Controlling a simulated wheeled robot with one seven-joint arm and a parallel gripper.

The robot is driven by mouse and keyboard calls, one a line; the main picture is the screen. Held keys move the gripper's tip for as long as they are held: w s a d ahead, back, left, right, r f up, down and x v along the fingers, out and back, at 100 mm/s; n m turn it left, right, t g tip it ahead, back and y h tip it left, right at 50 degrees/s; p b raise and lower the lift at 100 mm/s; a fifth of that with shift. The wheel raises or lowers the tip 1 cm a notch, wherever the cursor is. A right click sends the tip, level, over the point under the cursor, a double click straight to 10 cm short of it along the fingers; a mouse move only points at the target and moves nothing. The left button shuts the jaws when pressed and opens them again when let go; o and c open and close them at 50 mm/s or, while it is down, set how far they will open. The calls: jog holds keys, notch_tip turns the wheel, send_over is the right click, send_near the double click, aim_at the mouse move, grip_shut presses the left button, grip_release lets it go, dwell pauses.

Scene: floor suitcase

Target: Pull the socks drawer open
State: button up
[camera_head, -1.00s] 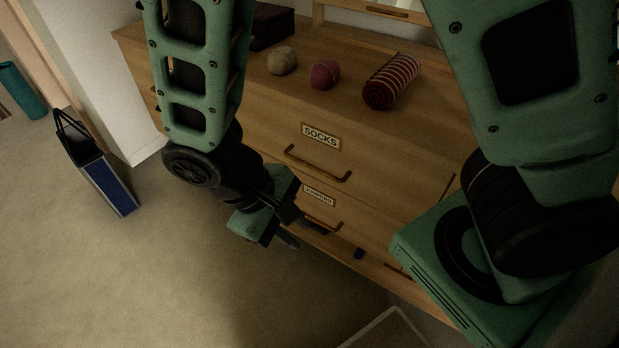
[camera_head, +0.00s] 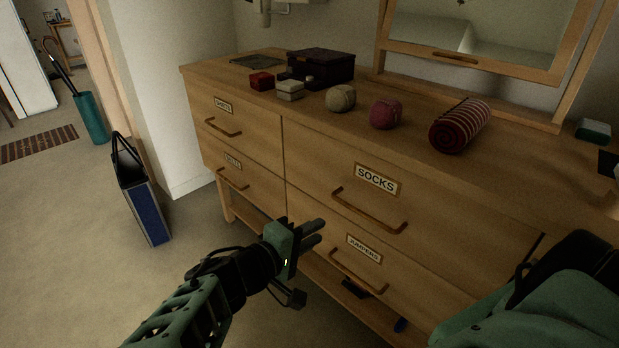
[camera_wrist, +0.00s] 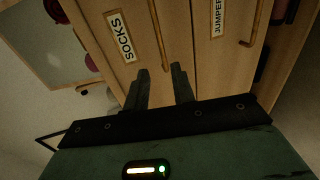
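The socks drawer (camera_head: 320,160) is the upper right drawer of a wooden dresser and looks shut, flush with the front. It has a "SOCKS" label (camera_head: 376,179) and a brown bar handle (camera_head: 368,212). In the wrist view the label (camera_wrist: 121,38) and handle (camera_wrist: 159,32) show beyond the fingertips. My gripper (camera_head: 320,232) is in front of the dresser, to the left of and a little below the socks handle, apart from it. In the wrist view my gripper (camera_wrist: 162,76) has its two fingers spread with nothing between them.
The jumpers drawer (camera_head: 320,215) lies directly below, with its own bar handle (camera_head: 357,275). A striped roll (camera_head: 461,126), balls and boxes sit on the dresser top. A blue bag (camera_head: 146,200) stands on the floor at left. The floor before the dresser's left part is clear.

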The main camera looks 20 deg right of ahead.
aim_at(355, 208)
jog(key=b+x, duration=0.1)
jog(key=x, duration=1.4)
jog(key=shift+r, duration=0.1)
jog(key=shift+a, duration=0.1)
grip_shut()
